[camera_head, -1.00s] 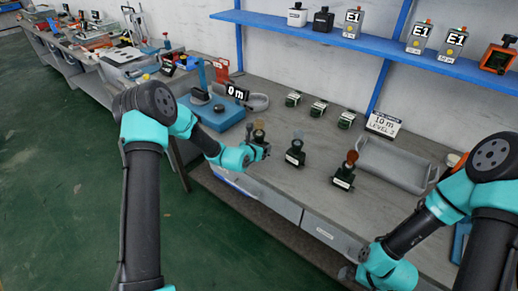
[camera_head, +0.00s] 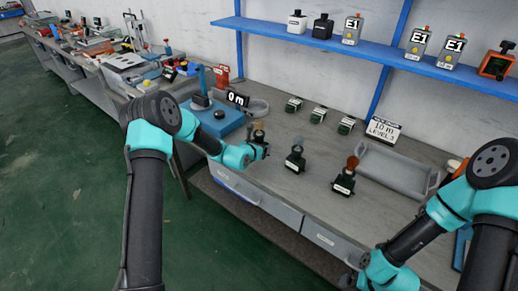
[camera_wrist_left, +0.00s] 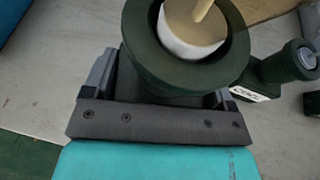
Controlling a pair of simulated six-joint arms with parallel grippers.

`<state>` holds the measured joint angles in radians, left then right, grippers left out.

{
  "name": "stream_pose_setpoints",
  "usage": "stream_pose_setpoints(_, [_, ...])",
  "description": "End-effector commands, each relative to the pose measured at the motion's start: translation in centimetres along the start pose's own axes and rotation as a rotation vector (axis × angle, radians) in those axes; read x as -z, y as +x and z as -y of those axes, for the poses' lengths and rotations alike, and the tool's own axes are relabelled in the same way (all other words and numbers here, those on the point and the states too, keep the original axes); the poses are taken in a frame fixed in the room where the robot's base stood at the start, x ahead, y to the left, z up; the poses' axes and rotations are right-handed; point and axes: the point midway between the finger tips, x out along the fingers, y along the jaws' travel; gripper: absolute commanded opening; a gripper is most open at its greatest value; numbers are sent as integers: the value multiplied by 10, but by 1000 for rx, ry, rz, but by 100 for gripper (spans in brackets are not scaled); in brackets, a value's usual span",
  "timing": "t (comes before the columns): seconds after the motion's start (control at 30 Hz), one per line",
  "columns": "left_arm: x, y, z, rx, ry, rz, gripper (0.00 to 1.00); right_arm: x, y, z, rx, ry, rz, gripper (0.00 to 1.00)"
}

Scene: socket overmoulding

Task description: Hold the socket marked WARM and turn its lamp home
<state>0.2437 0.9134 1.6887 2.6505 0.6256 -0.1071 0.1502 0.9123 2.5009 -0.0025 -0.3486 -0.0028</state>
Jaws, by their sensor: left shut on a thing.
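My left gripper (camera_head: 262,151) is shut on the leftmost dark green socket, which holds a tan-topped lamp (camera_head: 259,128). In the left wrist view the jaws sit either side of this socket (camera_wrist_left: 150,55), below its round rim. The lamp's pale body (camera_wrist_left: 190,35) sits inside the rim. No label on the held socket is readable. A second socket (camera_head: 295,161) with a grey lamp stands to its right; its neighbour label in the wrist view reads COOL (camera_wrist_left: 249,93). A third socket (camera_head: 343,184) holds a red-brown lamp. My right gripper (camera_head: 352,279) is low at the picture's bottom, its jaws unclear.
Several small dark green units (camera_head: 318,115) stand behind in a row. A blue fixture (camera_head: 218,118) stands left of the sockets. The bench's front edge is close to them.

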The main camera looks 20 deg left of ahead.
Motion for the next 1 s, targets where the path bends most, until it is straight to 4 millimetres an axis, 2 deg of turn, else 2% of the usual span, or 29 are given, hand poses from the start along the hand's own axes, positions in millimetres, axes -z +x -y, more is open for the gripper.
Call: stream_pose_setpoints(1.0, [-14, 32, -20, -1, 1, 2, 56, 0, 0, 0, 0, 0, 0, 100])
